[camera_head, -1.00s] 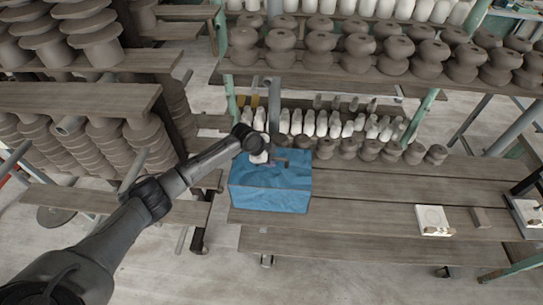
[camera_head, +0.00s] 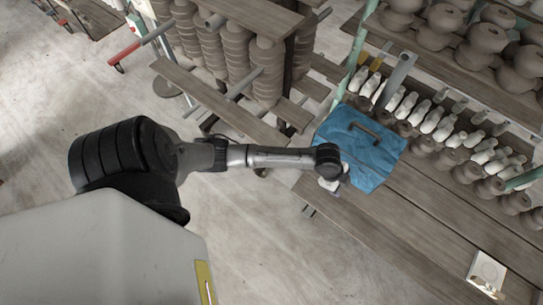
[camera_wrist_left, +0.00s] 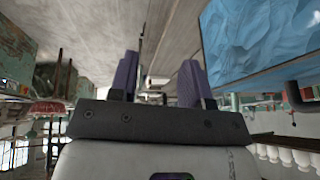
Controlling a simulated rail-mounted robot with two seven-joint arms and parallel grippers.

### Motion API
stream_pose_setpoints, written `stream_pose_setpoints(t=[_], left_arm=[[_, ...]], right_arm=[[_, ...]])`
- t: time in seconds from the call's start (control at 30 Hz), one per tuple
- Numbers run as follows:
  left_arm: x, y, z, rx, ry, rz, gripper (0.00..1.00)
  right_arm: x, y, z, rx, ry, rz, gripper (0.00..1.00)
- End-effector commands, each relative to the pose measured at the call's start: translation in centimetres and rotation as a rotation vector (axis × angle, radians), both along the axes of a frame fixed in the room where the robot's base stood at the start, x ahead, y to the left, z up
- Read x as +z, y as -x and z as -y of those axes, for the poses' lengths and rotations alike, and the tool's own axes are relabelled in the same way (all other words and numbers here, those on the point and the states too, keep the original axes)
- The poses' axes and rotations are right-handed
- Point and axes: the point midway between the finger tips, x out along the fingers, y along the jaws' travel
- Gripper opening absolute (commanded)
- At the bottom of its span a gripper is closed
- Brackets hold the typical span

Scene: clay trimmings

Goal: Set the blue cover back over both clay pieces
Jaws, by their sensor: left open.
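The blue cover (camera_head: 362,141), a crinkled blue box shape with a dark bar handle on top, stands on the wooden bench. It also shows at the upper right of the left wrist view (camera_wrist_left: 262,38). My left gripper (camera_head: 338,186) is beside the cover's near lower corner in the head view, by the bench edge. In the wrist view its two purple fingers (camera_wrist_left: 157,80) are apart with nothing between them, and the cover is to their right. I cannot pick out the two clay pieces; whatever is under the cover is hidden. My right gripper is out of view.
A white square plate (camera_head: 487,272) lies on the bench (camera_head: 420,215) at lower right. Rows of white and brown clay forms (camera_head: 440,128) stand behind the cover. Stacked clay discs (camera_head: 262,70) are on a rack to the left. The bench between cover and plate is clear.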

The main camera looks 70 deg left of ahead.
Motion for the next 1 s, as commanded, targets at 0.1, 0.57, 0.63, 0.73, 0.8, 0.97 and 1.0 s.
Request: stream_pose_setpoints(t=[0.1, 0.57, 0.63, 0.73, 0.8, 0.97, 1.0], left_arm=[[-0.1, 7.3, 3.8, 0.128, 0.035, -0.047, 0.44], [5.5, 22.7, 3.2, 0.705, 0.028, -0.13, 0.44], [5.9, 23.5, 2.9, 0.742, 0.023, -0.133, 0.44], [6.2, 24.0, 2.7, 0.767, 0.019, -0.134, 0.44], [6.3, 24.0, 2.7, 0.772, 0.019, -0.134, 0.44], [6.3, 24.0, 2.7, 0.77, 0.019, -0.133, 0.44], [6.3, 24.0, 2.7, 0.769, 0.02, -0.134, 0.44]], right_arm=[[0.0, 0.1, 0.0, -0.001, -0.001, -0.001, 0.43], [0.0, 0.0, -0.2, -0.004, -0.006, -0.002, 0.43], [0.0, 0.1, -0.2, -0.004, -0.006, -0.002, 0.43], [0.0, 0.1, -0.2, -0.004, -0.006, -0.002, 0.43], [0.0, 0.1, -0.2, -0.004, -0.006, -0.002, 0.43], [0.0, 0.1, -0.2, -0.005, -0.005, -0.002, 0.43], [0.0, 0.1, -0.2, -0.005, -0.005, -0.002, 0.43]])
